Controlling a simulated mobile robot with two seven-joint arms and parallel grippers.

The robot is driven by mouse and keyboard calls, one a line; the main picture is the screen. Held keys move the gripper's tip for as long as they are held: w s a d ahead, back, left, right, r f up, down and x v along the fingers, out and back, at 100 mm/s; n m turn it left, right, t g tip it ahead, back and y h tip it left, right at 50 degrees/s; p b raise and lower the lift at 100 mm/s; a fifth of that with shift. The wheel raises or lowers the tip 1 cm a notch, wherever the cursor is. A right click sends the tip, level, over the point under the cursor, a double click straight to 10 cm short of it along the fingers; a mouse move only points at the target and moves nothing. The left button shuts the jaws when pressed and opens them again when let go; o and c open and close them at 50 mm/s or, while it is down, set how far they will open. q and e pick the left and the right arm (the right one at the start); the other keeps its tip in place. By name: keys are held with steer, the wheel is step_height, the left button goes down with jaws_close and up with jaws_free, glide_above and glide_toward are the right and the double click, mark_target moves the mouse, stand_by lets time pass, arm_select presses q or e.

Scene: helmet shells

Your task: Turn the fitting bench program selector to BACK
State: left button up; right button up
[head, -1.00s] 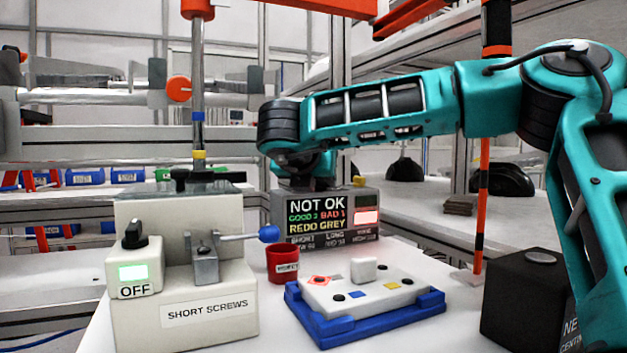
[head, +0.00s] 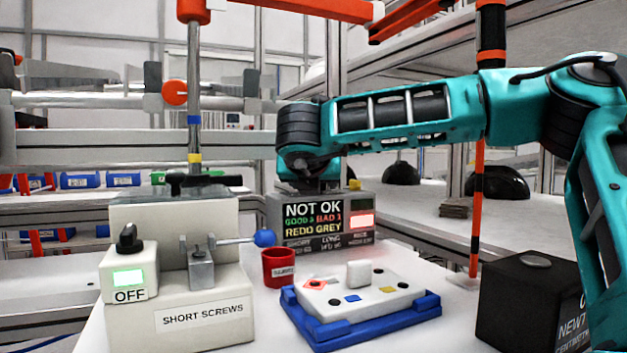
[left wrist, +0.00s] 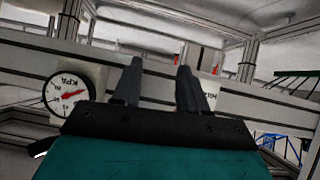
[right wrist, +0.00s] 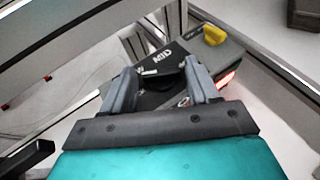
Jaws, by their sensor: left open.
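The grey display box (head: 277,213) stands at the back of the bench and reads NOT OK. In the right wrist view, its dark top carries a dark round knob and a window reading MID (right wrist: 160,55). My right gripper (right wrist: 163,68) points down at this top, its open fingers on either side of the knob; contact cannot be made out. In the head view, my right arm's wrist (head: 303,135) is above the box and hides the knob. My left gripper (left wrist: 158,65) is open and empty, facing a beam and a gauge, outside the head view.
A beige SHORT SCREWS station (head: 180,320) with a black OFF knob (head: 129,238) and blue-tipped lever (head: 264,238) stands left. A red cup (head: 278,268), a blue tray (head: 365,335) with a white plate, and a black box (head: 520,300) share the bench. An orange-black post (head: 478,200) rises behind.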

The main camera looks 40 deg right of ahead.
steer(key=shift+o, duration=1)
steer(key=v, duration=1.3)
steer(key=shift+s, duration=0.1)
